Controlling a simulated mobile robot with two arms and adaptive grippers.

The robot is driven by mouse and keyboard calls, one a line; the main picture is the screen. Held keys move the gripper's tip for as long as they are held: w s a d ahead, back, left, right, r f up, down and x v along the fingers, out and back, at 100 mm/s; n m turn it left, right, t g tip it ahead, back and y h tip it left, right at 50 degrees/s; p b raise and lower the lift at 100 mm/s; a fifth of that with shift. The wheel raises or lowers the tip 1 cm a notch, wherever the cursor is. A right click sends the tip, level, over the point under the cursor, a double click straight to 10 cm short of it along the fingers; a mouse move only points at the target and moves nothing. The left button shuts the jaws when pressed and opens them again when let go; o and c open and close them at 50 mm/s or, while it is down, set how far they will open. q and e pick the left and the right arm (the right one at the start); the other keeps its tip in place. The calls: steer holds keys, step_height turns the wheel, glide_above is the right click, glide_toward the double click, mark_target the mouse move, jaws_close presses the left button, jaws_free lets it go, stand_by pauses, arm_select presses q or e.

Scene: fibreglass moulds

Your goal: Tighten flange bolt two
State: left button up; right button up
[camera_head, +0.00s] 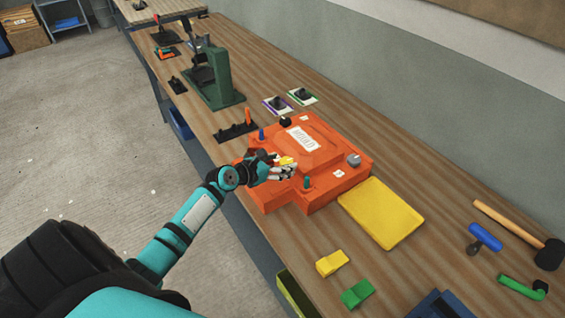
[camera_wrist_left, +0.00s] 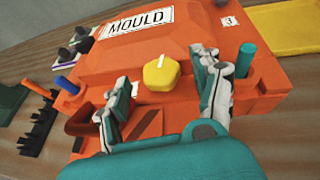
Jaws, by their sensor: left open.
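The orange mould (camera_head: 318,150) lies on the bench, its white MOULD label readable in the left wrist view (camera_wrist_left: 139,22). A yellow bolt head (camera_wrist_left: 160,72) with a white line stands on its near side; it also shows in the head view (camera_head: 286,161). No number for it is visible. A grey bolt head (camera_head: 354,159) and a black one (camera_head: 285,122) sit at other corners. A tag reading 3 (camera_wrist_left: 230,21) lies near the far-right corner. My left gripper (camera_head: 284,171) is open, its fingers on either side of the yellow bolt head with gaps. My right gripper is out of view.
A blue pin (camera_head: 262,134) and a teal pin (camera_head: 306,182) stand up from the mould near the gripper. A yellow tray (camera_head: 382,212) lies to the right. A black rack (camera_head: 235,132) and a green press (camera_head: 213,80) stand to the left.

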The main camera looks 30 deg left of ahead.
arm_select(q)
steer(key=shift+w+d+f, duration=0.15)
steer(key=shift+w+f, duration=0.05)
steer(key=shift+w, duration=0.3)
steer(key=c, duration=1.2)
steer(key=shift+f+b, duration=0.2)
steer(key=shift+b, duration=0.2)
steer(key=m+h+b, duration=0.1)
steer(key=m+g+h+b, duration=0.1)
steer(key=b, duration=0.1)
steer(key=shift+w+a+f+h+b, duration=0.1)
steer(key=shift+a+f+h+b, duration=0.05)
steer(key=shift+a+h+b, duration=0.15)
steer(key=shift+r+m+h+b, duration=0.2)
steer(key=shift+m+h+b, duration=0.2)
steer(key=shift+m, duration=0.2)
steer(key=shift+d+r, duration=0.1)
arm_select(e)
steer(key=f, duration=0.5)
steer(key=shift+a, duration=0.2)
